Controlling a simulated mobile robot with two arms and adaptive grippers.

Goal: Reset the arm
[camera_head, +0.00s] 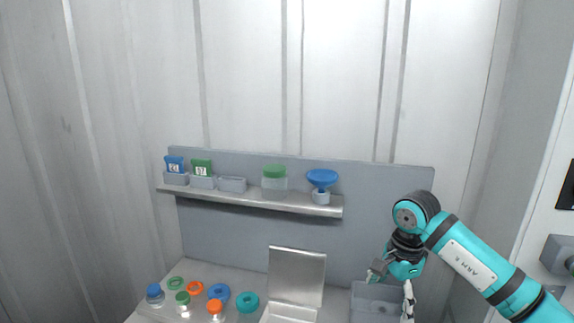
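My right arm, teal and black, comes in from the right. My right gripper (391,286) points down over the grey bin (362,291) at the right of the bench. Its two fingers are spread apart, one grey at the left and one black and white at the right. I see nothing between them, though the fingertips are small and partly blend with the bin. My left arm and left gripper are not in view.
A shelf (250,199) holds blue (174,164) and green (202,167) packets, a green-lidded jar (274,183) and a blue funnel (322,179). The air left of my arm is free.

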